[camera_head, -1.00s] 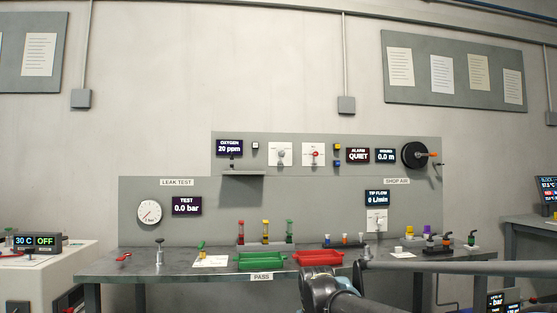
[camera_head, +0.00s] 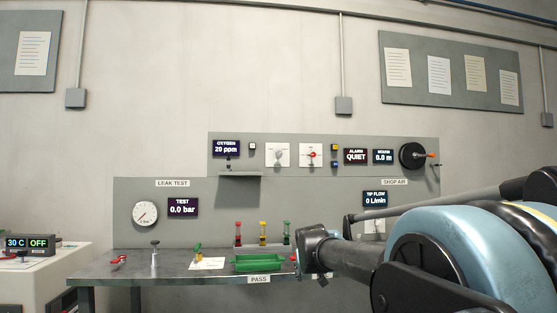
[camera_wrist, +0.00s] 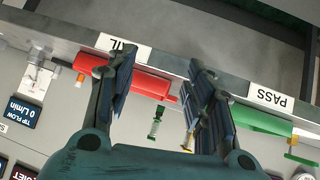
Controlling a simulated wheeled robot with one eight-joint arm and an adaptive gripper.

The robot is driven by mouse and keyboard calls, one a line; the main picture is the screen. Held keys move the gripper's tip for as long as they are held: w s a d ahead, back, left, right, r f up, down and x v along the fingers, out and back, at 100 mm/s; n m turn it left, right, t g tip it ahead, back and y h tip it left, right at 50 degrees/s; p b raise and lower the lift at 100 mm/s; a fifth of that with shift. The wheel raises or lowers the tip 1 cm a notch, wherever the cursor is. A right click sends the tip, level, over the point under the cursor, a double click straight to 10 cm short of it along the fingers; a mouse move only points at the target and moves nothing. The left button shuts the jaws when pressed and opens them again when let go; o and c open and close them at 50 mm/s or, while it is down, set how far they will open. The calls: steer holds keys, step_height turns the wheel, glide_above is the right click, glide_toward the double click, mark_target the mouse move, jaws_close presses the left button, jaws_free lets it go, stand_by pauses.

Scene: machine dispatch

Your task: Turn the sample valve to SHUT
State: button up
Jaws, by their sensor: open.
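No label reading sample valve is legible, so I cannot tell which control it is. On the back panel, a white plate with a grey knob (camera_head: 278,155) and a white plate with a red knob (camera_head: 312,155) stand side by side, right of the oxygen display (camera_head: 226,148). Another white plate with a knob (camera_wrist: 39,78) sits by the tip flow display in the wrist view. My gripper (camera_wrist: 160,68) is open, its fingers apart with nothing held between them. It appears over the bench near the trays, away from the upper knobs.
A red tray (camera_wrist: 140,80) and a green tray (camera_head: 257,264) lie along the bench front. Coloured vials (camera_head: 262,234) stand behind the green tray. A red-handled item (camera_head: 119,260) and a metal post (camera_head: 154,256) are at left. My arm hides the bench's right side.

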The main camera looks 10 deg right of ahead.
steer(key=w+r+n+t, duration=0.1)
steer(key=w+r+t, duration=0.3)
steer(key=w+r, duration=0.45)
steer(key=w+r+t, duration=0.3)
steer(key=w+r, duration=0.2)
steer(key=r, duration=0.6)
steer(key=n+t+y, duration=0.5)
glide_toward(279, 155)
steer(key=x, duration=1)
steer(key=shift+w+r, duration=0.1)
steer(key=shift+w, duration=0.25)
steer(key=c, duration=1.1)
